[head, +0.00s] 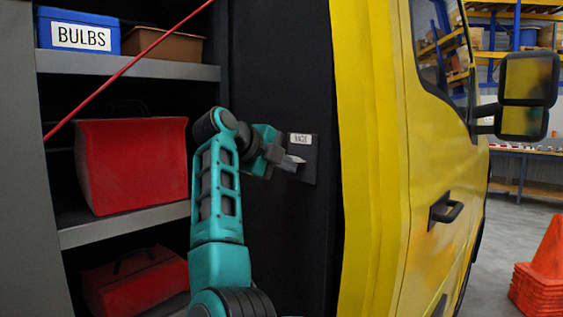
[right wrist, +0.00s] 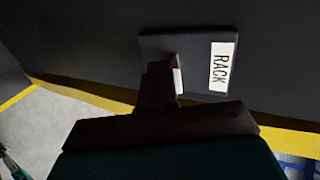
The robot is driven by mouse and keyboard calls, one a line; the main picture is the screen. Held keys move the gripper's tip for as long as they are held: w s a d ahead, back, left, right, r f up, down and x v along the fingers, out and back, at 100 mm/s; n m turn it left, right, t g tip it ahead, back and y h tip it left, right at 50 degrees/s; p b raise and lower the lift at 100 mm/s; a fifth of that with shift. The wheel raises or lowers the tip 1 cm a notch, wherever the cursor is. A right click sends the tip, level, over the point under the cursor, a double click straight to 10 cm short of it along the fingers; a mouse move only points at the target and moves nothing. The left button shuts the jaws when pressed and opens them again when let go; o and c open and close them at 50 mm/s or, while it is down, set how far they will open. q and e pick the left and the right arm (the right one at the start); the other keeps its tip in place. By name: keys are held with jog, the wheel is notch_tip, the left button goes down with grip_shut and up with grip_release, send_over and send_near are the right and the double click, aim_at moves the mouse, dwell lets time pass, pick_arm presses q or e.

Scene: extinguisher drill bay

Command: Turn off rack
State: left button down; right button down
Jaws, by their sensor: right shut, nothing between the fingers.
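A dark switch plate (head: 309,171) with a white label (head: 300,139) is mounted on the black panel right of the shelves. In the right wrist view the label (right wrist: 222,66) reads RACK, and the plate (right wrist: 200,48) lies just ahead of the fingers. My right gripper (head: 285,162) is shut and empty, with its fingertips at the plate's left part. A small pale part (right wrist: 178,80) shows beside the fingertips; the fingers hide most of the switch. I cannot tell its position or whether the fingers touch it. My left gripper is not in view.
Shelves (head: 140,70) at left hold a blue BULBS box (head: 80,32), a brown box (head: 162,45) and red bags (head: 132,165). A red rod crosses in front. A yellow truck cab (head: 400,180) stands right of the panel. Orange cones (head: 540,285) stand at far right.

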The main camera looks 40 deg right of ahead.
jog(key=shift+d+f+h+b, duration=0.2)
jog(key=shift+h+b, duration=0.5)
jog(key=shift+b, duration=0.05)
